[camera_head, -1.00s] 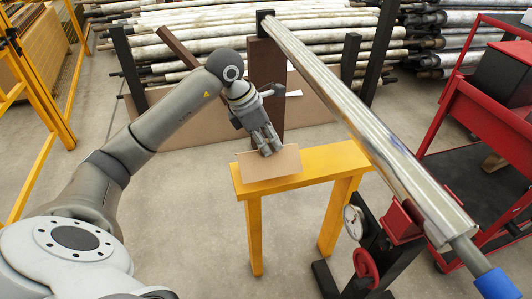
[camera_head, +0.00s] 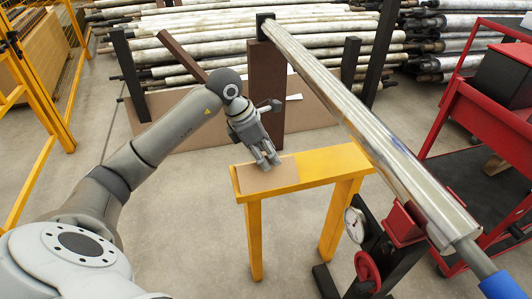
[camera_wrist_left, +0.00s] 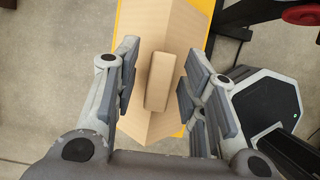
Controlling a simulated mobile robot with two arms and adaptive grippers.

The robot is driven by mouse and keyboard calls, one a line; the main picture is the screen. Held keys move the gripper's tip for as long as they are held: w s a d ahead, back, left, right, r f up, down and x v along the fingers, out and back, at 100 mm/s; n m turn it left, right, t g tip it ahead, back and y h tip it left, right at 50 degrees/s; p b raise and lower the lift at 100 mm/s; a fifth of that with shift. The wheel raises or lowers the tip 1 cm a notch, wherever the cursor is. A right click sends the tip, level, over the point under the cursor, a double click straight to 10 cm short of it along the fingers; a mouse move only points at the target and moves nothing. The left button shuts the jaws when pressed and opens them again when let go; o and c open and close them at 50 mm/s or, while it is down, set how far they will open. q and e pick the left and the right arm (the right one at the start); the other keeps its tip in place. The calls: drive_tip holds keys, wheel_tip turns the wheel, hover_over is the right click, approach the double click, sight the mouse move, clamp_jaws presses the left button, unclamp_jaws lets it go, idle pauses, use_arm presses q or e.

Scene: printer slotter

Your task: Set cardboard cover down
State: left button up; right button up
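The tan cardboard cover (camera_head: 272,180) lies on the left end of the yellow stand (camera_head: 328,164) in the head view. In the left wrist view the cover (camera_wrist_left: 146,128) is below the fingers, with a raised tan block (camera_wrist_left: 160,82) on its middle. My left gripper (camera_head: 264,162) is right over the cover. In the left wrist view its fingers (camera_wrist_left: 158,88) are apart on either side of the block, with gaps showing. My right gripper is not in view.
A long shiny cylinder (camera_head: 360,125) slopes across to the right of the stand, with a gauge (camera_head: 355,224) and red handwheel (camera_head: 367,268) below its near part. A red cart (camera_head: 490,120) stands at right. Floor left of the stand is clear.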

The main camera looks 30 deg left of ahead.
use_arm(q)
drive_tip(key=shift+a+r, duration=0.1)
drive_tip(key=shift+r, duration=0.15)
drive_tip(key=v, duration=0.2)
drive_tip(key=shift+a+r+p, duration=0.1)
drive_tip(key=shift+r+p, duration=0.2)
drive_tip(key=shift+p, duration=0.05)
drive_tip(key=p+v, duration=0.1)
drive_tip(key=v, duration=0.8)
drive_tip(key=shift+s, duration=0.15)
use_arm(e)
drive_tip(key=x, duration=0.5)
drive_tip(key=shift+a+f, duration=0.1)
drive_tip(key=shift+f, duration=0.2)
